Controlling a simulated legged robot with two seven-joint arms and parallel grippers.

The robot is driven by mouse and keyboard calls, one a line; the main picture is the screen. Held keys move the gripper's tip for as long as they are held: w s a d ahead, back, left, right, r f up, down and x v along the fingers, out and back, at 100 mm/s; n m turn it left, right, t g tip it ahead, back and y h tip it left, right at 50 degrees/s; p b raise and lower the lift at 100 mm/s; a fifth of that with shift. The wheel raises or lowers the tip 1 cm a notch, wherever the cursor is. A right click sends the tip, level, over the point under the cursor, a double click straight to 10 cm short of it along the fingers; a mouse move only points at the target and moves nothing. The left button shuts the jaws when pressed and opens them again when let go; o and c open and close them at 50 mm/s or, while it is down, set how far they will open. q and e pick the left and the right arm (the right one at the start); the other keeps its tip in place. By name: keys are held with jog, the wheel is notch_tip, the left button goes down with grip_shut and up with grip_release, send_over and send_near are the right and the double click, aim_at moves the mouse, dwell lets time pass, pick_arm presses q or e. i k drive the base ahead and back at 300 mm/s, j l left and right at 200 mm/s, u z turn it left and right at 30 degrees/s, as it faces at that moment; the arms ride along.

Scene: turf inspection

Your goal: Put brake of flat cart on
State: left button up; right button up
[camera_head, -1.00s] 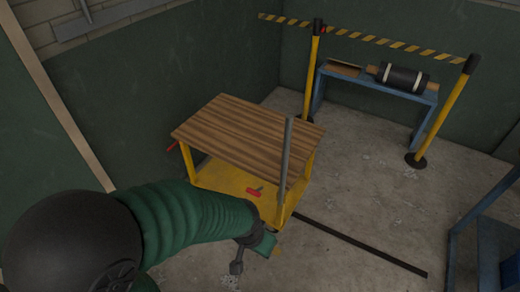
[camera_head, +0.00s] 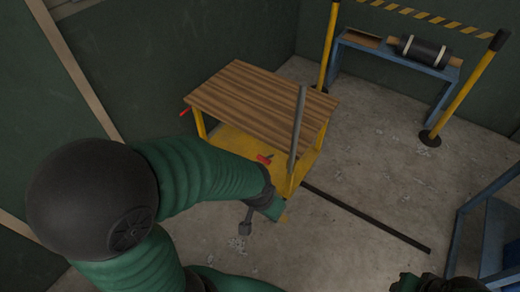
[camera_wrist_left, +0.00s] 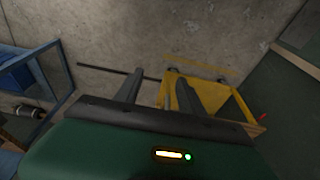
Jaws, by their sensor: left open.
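The flat cart (camera_head: 262,97) has a brown wooden top, a yellow lower deck and a grey upright bar (camera_head: 298,128). One red lever (camera_head: 264,158) shows at the lower deck, beside my left forearm. Another red piece (camera_head: 184,112) sticks out at the cart's left corner. My left gripper (camera_head: 250,222) is at the cart's near lower corner, open, with nothing seen between its fingers. In the left wrist view, the open fingers (camera_wrist_left: 158,90) point toward the yellow cart frame (camera_wrist_left: 205,92), and a small red piece (camera_wrist_left: 263,117) shows at right. My right gripper (camera_head: 432,283) is partly cut off at the bottom edge.
A dark strip (camera_head: 365,218) lies on the floor right of the cart. Yellow barrier posts (camera_head: 463,88) and a blue bench (camera_head: 395,55) with a black roll stand behind. A blue frame (camera_head: 480,220) is at right.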

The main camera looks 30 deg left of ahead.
aim_at(265, 160)
jog(key=i+j+u, duration=0.1)
jog(key=i+j, duration=0.15)
jog(key=j, duration=0.2)
jog(key=i+j, duration=0.3)
jog(key=i+l, duration=0.2)
jog(key=i, duration=0.2)
